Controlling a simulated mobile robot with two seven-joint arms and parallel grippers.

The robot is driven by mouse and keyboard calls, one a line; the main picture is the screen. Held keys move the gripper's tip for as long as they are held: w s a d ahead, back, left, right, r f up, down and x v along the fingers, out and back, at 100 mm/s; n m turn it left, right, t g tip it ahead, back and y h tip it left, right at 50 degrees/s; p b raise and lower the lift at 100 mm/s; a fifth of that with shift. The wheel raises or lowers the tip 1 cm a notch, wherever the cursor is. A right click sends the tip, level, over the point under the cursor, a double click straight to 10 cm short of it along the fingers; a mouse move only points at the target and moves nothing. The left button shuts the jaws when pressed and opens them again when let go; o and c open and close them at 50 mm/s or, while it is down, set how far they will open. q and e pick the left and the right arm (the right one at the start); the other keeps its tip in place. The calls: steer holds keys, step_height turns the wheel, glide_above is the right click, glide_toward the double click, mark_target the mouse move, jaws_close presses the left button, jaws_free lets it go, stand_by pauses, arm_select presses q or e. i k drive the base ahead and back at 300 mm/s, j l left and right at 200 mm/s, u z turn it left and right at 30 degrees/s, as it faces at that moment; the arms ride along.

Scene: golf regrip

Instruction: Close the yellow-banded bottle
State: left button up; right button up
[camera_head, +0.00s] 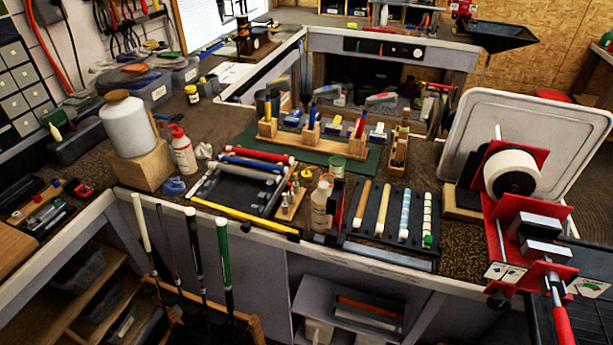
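No bottle with a clear yellow band stands out at this size. A clear bottle with pale contents (320,207) stands upright at the front edge of the bench, near the middle; I cannot tell whether it is capped. A white bottle with a red top (183,152) stands upright to the left, beside a wooden block. A small jar with yellow on it (192,94) stands farther back on the left. Neither of my grippers is in view.
A large white container (127,125) stands on a wooden block at left. Golf clubs (223,255) lean before the bench. A black tray of grips (372,222) lies right of the clear bottle. A red clamp stand (530,225) with a tape roll is at right.

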mark_target(321, 221)
steer(key=k+j+z, duration=0.15)
steer(key=k+z, duration=0.15)
steer(key=z, duration=0.15)
steer(key=k+z, duration=0.35)
steer(key=z, duration=0.15)
